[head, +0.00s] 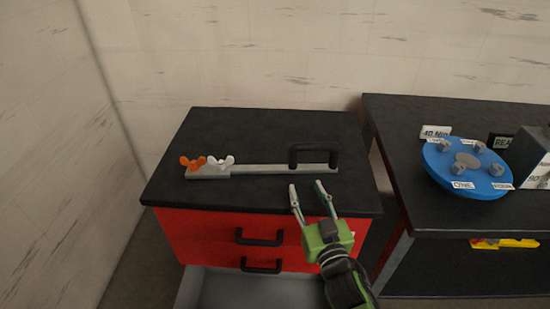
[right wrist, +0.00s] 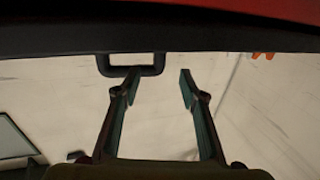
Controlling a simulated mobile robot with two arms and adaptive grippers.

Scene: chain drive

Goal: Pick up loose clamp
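A flat grey bar (head: 265,169) with a black U-shaped handle (head: 314,148) lies on the black top of the red cabinet; it looks like the clamp. An orange wing nut (head: 193,162) and a white wing nut (head: 221,163) sit at its left end. My right gripper (head: 306,185) is open and empty, its fingertips just in front of the bar's handle end. In the right wrist view, the open fingers (right wrist: 160,72) point toward the black handle (right wrist: 130,69), which shows by the left finger's tip. My left gripper is not in view.
The red cabinet (head: 195,228) has black drawer handles and an open grey drawer (head: 250,290) low in front. On the dark table to the right stands a blue disc (head: 466,168) with grey pegs and labels. A wall is close on the left.

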